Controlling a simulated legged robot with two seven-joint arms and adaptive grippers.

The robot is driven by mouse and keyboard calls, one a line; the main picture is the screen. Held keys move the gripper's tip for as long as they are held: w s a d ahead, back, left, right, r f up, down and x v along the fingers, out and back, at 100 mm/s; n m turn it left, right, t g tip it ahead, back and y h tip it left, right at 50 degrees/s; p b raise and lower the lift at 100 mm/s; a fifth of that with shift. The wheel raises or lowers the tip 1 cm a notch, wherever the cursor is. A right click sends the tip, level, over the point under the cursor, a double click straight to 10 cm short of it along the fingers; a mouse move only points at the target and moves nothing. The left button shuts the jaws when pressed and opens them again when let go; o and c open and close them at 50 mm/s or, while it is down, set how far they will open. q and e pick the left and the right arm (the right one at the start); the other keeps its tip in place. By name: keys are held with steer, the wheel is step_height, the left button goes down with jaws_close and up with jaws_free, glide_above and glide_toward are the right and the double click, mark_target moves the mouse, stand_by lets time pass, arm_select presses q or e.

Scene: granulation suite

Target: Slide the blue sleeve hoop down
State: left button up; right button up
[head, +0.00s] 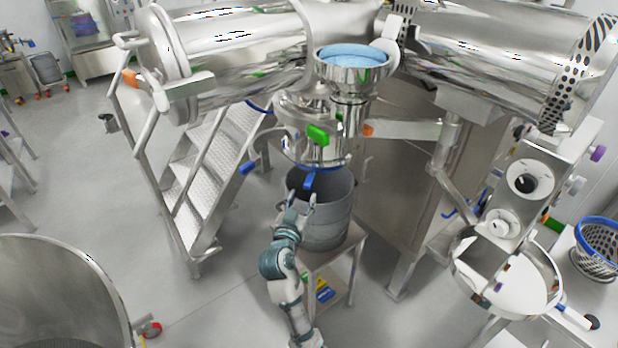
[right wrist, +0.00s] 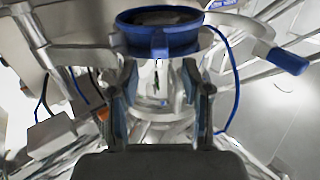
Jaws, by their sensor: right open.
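The blue sleeve hoop (head: 308,181) hangs under the steel outlet of the machine, above a grey bin (head: 335,228); in the head view mostly its front tab shows. In the right wrist view the hoop (right wrist: 185,41) is a dark blue ring at the top, with its square tab (right wrist: 160,46) facing me. My right gripper (head: 302,203) is open just below and in front of the tab, at the bin's rim. In the wrist view its two fingers (right wrist: 161,85) stand apart below the tab, with nothing between them. My left gripper is not in view.
The bin stands on a small table (head: 352,240) with a shelf. Metal steps (head: 205,165) rise at the left and a steel cabinet (head: 400,180) stands at the right. A blue-ended handle (right wrist: 287,61) sticks out right of the hoop.

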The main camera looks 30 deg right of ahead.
mark_target(311, 175)
steer(key=x, duration=0.9)
steer(key=shift+w+d+f, duration=0.1)
steer(key=shift+w+d, duration=0.15)
steer(key=shift+d, duration=0.05)
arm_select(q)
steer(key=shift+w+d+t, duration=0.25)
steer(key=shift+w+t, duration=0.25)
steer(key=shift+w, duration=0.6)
arm_select(e)
steer(key=shift+w+d, duration=0.2)
jaws_close()
